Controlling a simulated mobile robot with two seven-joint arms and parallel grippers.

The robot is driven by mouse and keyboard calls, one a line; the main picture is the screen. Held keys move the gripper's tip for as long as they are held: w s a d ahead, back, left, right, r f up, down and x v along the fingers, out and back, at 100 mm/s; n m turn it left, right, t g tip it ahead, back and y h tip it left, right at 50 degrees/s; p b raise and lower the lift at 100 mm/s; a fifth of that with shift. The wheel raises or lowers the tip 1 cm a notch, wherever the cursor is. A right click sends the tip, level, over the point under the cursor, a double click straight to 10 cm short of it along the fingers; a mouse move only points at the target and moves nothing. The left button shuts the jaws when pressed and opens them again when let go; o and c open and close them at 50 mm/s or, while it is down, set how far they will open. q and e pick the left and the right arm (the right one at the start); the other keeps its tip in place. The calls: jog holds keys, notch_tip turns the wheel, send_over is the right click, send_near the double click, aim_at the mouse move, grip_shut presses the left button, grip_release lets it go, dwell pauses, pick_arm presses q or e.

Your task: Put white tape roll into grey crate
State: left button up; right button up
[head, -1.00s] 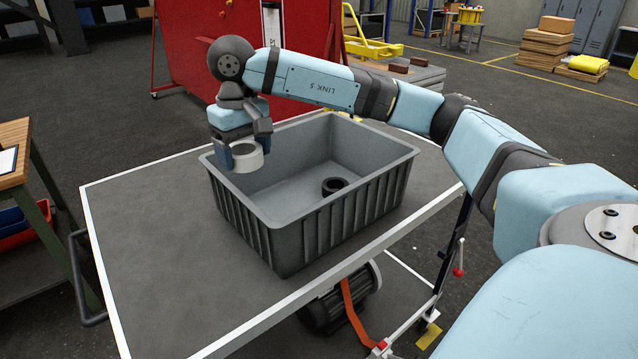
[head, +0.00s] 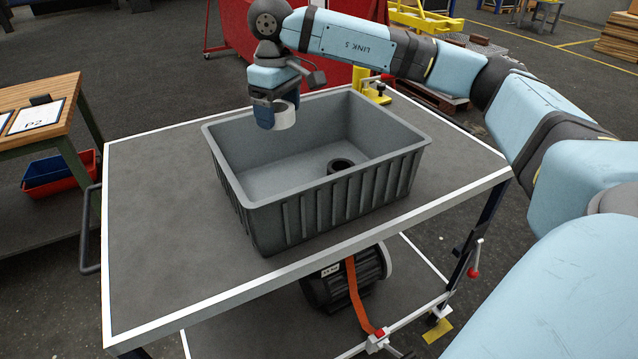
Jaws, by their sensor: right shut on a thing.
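The white tape roll (head: 284,117) is held in my right gripper (head: 275,112), which is shut on it. The gripper and roll appear over the far left part of the grey crate (head: 330,200), around its back rim. The crate stands on a grey table (head: 160,220) with white edges. A black roll (head: 341,165) lies inside the crate at its right side. The crate floor to the left of it is bare. The fingers hide part of the white roll. My left gripper is not in view.
A wooden bench (head: 30,110) with a clipboard (head: 38,117) stands at the left, with red and blue bins (head: 62,170) below. A motor (head: 345,280) sits on the shelf under the table. A yellow fixture (head: 375,90) stands behind the crate. The table left of the crate is clear.

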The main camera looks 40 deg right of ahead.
notch_tip(320, 180, down, 20)
jog(key=shift+r+p, duration=0.2)
jog(key=shift+p, duration=0.35)
jog(key=shift+f, duration=0.25)
